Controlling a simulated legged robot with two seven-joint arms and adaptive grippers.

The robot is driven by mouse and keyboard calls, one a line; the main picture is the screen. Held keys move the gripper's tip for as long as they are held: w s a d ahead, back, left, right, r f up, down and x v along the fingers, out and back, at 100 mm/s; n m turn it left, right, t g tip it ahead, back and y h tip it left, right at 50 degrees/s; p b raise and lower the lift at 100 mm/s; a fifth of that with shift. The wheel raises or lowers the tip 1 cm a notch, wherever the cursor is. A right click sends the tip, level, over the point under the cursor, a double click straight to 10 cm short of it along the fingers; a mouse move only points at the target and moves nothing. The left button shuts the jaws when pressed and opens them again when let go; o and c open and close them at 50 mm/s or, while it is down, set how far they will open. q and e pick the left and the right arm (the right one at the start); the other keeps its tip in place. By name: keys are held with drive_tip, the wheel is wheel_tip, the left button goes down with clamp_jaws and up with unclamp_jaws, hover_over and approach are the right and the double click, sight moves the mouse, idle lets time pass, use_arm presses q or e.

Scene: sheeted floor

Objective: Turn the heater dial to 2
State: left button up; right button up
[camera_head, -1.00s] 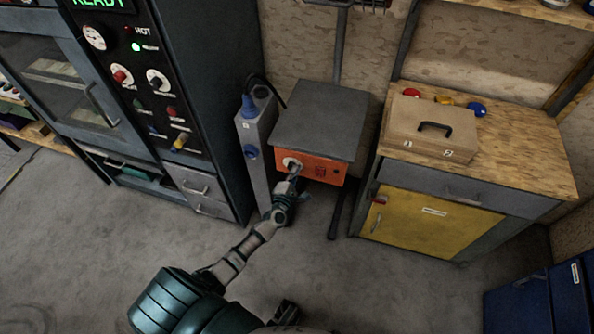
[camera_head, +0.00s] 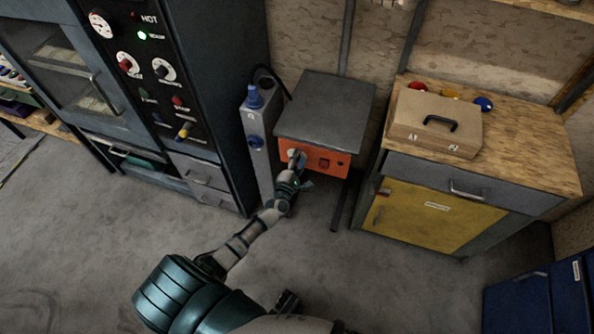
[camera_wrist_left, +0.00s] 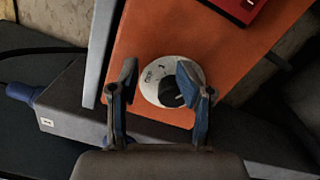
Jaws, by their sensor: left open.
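The heater (camera_head: 325,120) is a grey-topped box with an orange front (camera_head: 335,164), standing in the middle of the head view. In the left wrist view its dial (camera_wrist_left: 159,75) is a white disc with a dark knob (camera_wrist_left: 170,93) on the orange panel (camera_wrist_left: 185,35). My left gripper (camera_head: 294,163) is at the dial in the head view and partly covers it. In the left wrist view the gripper (camera_wrist_left: 157,80) is open, its two fingers on either side of the dial. Whether they touch the knob, and the dial's numbers, I cannot tell. My right gripper is not clearly seen.
A grey power box with a blue plug (camera_head: 254,98) stands just left of the heater. A dark control cabinet (camera_head: 215,60) is further left. A workbench with a yellow door (camera_head: 425,215) and a brown case (camera_head: 432,122) is on the right. The floor in front is clear.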

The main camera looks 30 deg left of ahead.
use_arm(q)
drive_tip(key=p+v, duration=0.3)
drive_tip(key=v, duration=1.7)
drive_tip(key=shift+a+p, duration=0.25)
drive_tip(key=shift+p, duration=0.05)
use_arm(e)
drive_tip(key=shift+w+r, duration=0.2)
drive_tip(key=shift+r, duration=0.45)
drive_tip(key=shift+w+r, duration=0.25)
drive_tip(key=shift+r, duration=0.4)
drive_tip(key=shift+w+r, duration=0.2)
drive_tip(key=shift+r, duration=0.45)
